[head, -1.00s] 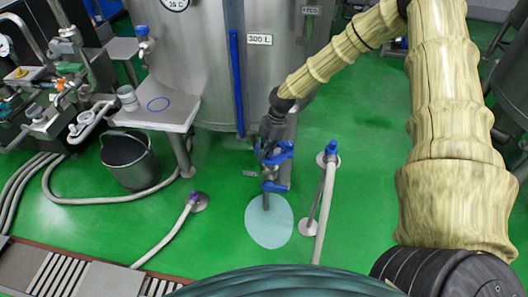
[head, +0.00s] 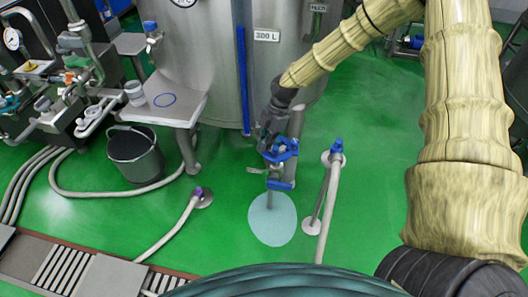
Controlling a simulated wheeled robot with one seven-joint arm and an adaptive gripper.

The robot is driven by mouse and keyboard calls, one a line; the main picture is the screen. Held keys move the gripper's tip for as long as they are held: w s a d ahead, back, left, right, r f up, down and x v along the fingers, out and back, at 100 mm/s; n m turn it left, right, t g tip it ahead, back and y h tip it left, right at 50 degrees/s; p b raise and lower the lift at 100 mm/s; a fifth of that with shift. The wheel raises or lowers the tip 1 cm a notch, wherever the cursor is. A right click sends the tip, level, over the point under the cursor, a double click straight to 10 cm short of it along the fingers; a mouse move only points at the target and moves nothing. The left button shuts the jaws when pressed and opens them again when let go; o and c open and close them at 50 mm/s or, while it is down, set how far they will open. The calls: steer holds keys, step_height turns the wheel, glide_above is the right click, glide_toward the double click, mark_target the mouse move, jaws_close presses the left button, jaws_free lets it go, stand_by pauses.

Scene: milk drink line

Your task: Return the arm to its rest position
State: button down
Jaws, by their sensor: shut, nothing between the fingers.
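My arm, in a yellowish ribbed sleeve, comes in from the right of the head view and bends down and left in front of the steel tank (head: 215,60). My gripper (head: 277,133) hangs at its end, small and dark, close in front of the blue-handled valve (head: 281,150) low on the tank. The gripper is shut with nothing held. Its fingertips overlap the valve in the picture, and I cannot tell whether they touch it.
A light-blue disc (head: 272,222) lies below the valve outlet. A hose with a blue end (head: 334,165) stands right of it. A steel shelf (head: 186,108) holds a cup (head: 135,91) at left, above a dark bucket (head: 135,155). Green floor (head: 385,150) is clear at right.

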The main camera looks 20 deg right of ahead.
steer(key=shift+v, duration=2.65)
